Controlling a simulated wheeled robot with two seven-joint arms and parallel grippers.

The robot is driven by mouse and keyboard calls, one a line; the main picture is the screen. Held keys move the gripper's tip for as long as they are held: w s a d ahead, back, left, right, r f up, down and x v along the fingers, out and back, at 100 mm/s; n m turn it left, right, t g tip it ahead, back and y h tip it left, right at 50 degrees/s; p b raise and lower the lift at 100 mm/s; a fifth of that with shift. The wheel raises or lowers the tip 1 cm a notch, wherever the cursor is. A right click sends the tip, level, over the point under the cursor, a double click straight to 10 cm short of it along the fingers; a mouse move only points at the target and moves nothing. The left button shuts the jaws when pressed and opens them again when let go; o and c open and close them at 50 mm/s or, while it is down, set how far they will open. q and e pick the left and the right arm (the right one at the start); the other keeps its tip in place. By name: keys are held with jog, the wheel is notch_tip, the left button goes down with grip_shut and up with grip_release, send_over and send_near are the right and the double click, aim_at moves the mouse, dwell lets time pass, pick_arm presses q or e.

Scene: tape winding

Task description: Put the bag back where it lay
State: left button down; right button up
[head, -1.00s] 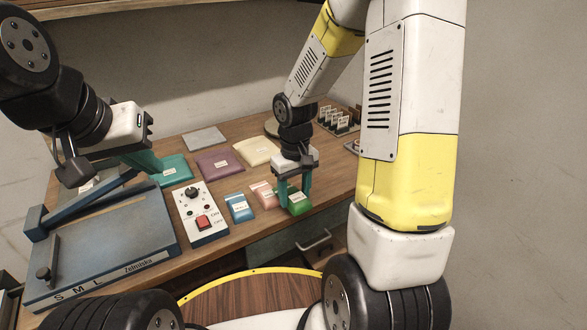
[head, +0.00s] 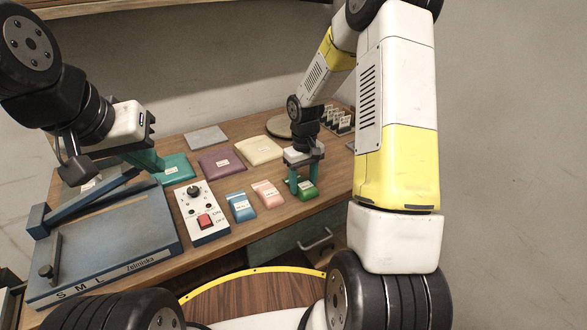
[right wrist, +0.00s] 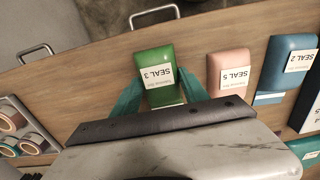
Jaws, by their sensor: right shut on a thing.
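The green bag (head: 308,192), labelled SEAL 3, is between the teal fingers of my right gripper (head: 302,184), at the right end of the row of small bags. In the right wrist view the green bag (right wrist: 154,62) shows its label upside down, with a finger of the right gripper (right wrist: 160,92) on each side. It is at or just above the wooden table (head: 330,180); I cannot tell whether it touches. My left gripper (head: 148,160) is beside a teal bag (head: 175,168) at the left; its fingertips are not clear enough to judge.
A pink bag (head: 267,194) and a blue bag (head: 240,206) lie left of the green one. A control box (head: 202,212) with a red switch and a blue sealer (head: 105,240) stand further left. Purple (head: 221,161) and cream (head: 260,150) bags lie behind.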

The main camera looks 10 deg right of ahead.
jog(key=shift+f, duration=0.1)
jog(key=o, duration=1.5)
jog(key=shift+o, duration=0.2)
notch_tip(320, 180, up, 12)
notch_tip(320, 180, up, 6)
jog(key=t, duration=0.1)
send_over(303, 183)
jog(key=s, duration=0.4)
jog(key=s+a+r+m+t+y, duration=0.1)
jog(key=s+r+t, duration=0.1)
jog(key=s+r, duration=0.3)
jog(key=s+a+r+m+t+y, duration=0.1)
jog(key=s+r, duration=0.4)
jog(key=s, duration=0.8)
jog(key=shift+s+a+m+t, duration=0.35)
jog(key=shift+m+t, duration=0.35)
jog(key=shift+t, duration=0.4)
